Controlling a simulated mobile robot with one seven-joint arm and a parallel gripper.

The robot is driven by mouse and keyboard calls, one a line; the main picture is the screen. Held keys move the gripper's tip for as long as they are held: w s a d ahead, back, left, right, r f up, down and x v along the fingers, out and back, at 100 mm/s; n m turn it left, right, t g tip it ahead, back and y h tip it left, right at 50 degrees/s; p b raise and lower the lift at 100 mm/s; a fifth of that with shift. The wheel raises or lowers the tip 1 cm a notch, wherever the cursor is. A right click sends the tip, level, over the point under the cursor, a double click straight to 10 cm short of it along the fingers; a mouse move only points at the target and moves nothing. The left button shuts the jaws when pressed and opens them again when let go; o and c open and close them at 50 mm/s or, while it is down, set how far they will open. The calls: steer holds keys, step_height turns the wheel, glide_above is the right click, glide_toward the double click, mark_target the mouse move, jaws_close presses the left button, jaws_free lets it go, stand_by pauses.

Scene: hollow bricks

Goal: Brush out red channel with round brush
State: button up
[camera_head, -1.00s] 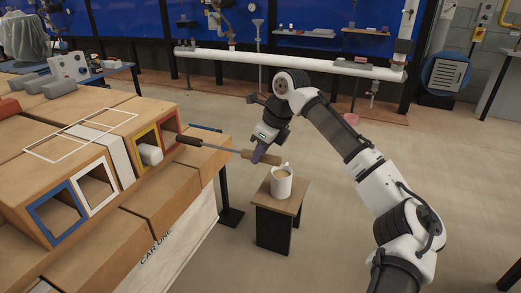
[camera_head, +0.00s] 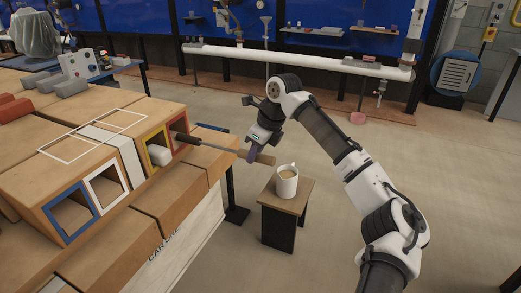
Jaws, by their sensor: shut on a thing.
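The red-framed channel (camera_head: 181,128) is the rightmost opening in the row of hollow bricks. The brush (camera_head: 215,146) lies nearly level, with a dark section at the channel mouth, a thin rod and a wooden handle. Its far end reaches into the red channel, so the tip is hidden. My gripper (camera_head: 252,154) is shut on the wooden handle, right of the channel; the handle's end sticks out beyond the fingers.
Yellow (camera_head: 145,158), white (camera_head: 90,193) and blue (camera_head: 46,217) framed channels lie to the left; a pale block sits in the yellow one. A mug (camera_head: 287,185) stands on a small stool (camera_head: 300,208) just below my gripper. Open floor lies right.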

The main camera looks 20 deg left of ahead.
mark_target(243, 151)
steer(key=shift+a+r+p, duration=0.1)
steer(key=shift+a+p, duration=1.05)
steer(key=shift+a, duration=0.65)
steer(key=shift+w+a+p, duration=0.1)
steer(key=shift+a+p, duration=0.6)
steer(key=shift+p, duration=0.05)
steer(key=a+p, duration=0.5)
steer(key=a, duration=0.2)
steer(key=shift+w, duration=0.1)
